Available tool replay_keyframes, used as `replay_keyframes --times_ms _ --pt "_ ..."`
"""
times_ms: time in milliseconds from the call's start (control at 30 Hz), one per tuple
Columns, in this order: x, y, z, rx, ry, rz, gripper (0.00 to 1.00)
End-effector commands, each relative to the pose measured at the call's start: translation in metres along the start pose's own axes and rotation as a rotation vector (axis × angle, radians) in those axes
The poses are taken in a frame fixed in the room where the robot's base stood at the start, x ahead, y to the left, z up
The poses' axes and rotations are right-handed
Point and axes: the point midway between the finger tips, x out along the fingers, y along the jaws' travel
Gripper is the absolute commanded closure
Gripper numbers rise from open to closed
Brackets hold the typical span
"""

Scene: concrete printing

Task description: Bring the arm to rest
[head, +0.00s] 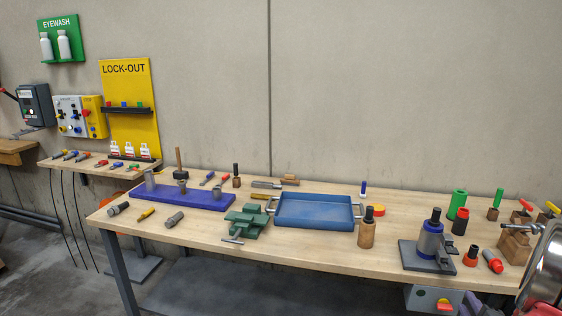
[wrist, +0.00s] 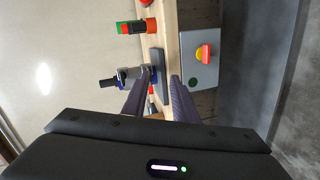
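My gripper (wrist: 159,80) shows in the wrist view. Its two dark ribbed fingers are apart, with a gap between them and nothing held. Beyond the fingertips are the bench edge and a dark holder plate (wrist: 159,66), with a blue cylinder with a black top (wrist: 127,75) in it; the gripper appears clear of both. The wrist view is turned on its side. In the head view my gripper cannot be made out. There the same blue cylinder (head: 430,242) stands upright on the grey holder plate (head: 415,262) at the bench's right part.
The wooden bench (head: 310,249) carries a blue tray (head: 315,211), a green vise (head: 246,221), a purple rack (head: 205,201) and several loose tools. A grey box with a red button (head: 433,299) hangs under the front edge, also in the wrist view (wrist: 200,75). A wall stands behind.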

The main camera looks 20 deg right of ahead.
Motion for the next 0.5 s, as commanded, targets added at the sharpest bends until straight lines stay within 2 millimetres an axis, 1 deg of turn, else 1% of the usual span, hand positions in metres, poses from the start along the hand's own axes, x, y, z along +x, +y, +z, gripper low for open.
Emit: replay_keyframes --times_ms 33,100,200,267,367,500 --pt "-0.002 -0.014 0.009 0.051 -0.038 -0.05 0.74" --pt "-0.005 -0.031 0.02 0.125 -0.095 -0.116 0.74" --pt "-0.015 -0.048 0.034 0.223 -0.18 -0.195 0.74" --pt "-0.021 -0.056 0.038 0.281 -0.229 -0.236 0.74" --pt "-0.031 -0.066 0.039 0.367 -0.305 -0.299 0.74" --pt "-0.047 -0.074 0.031 0.481 -0.406 -0.375 0.74"
